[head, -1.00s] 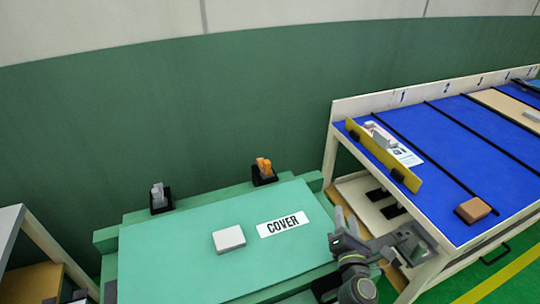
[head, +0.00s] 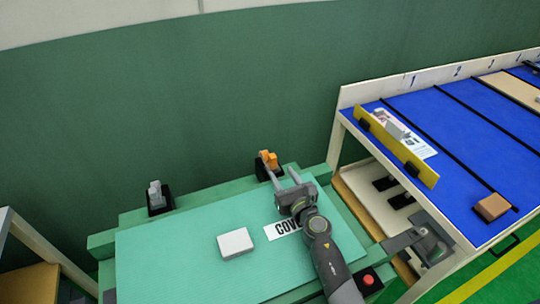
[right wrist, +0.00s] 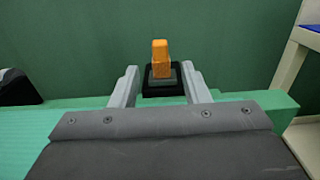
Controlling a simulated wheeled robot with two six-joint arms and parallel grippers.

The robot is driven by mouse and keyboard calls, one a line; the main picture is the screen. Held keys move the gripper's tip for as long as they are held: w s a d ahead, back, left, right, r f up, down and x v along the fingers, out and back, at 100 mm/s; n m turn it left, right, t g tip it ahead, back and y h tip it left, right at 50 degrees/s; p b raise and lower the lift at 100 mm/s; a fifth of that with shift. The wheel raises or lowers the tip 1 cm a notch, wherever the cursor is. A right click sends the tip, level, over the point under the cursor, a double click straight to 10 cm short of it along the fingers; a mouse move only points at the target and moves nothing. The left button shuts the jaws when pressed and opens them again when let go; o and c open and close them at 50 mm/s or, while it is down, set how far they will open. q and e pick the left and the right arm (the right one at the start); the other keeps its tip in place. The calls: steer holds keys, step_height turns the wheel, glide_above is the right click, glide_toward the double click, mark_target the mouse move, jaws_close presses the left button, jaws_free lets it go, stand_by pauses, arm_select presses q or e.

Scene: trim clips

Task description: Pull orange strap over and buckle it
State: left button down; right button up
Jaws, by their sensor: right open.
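The orange strap piece (head: 269,160) stands upright on a black base at the far edge of the green work surface. It also shows in the right wrist view (right wrist: 160,58), near the middle of the picture. My right gripper (head: 283,176) is open and empty, just in front of the orange piece. In the right wrist view its two fingers (right wrist: 160,88) are apart, with the orange piece and its base between and beyond their tips. A grey piece (head: 155,192) stands on another black base at the left of the far edge. My left gripper is not in view.
The teal cover (head: 180,265) carries a white block (head: 235,243) and a COVER label (head: 285,229) partly hidden by my right gripper. A blue-topped table (head: 440,125) with a yellow bar (head: 400,150) stands at right. A green wall (head: 200,90) rises behind.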

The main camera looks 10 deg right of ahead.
mark_target(270, 155)
steer(key=w+b, duration=0.1)
steer(key=w, duration=0.1)
steer(key=w+a, duration=0.1)
steer(key=w, duration=0.2)
steer(key=w+b, duration=0.1)
steer(key=w, duration=0.2)
steer(key=shift+w+a+f+b, duration=0.1)
steer(key=shift+w+a+b, duration=0.15)
steer(key=shift+a+b, duration=0.05)
steer(key=shift+w+a, duration=0.1)
steer(key=shift+w, duration=0.55)
steer(key=shift+w+b, duration=0.15)
steer(key=shift+b, duration=0.15)
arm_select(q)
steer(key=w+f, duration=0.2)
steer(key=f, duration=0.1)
arm_select(e)
steer(key=shift+c, duration=0.4)
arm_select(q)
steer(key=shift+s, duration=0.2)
arm_select(e)
jaws_close()
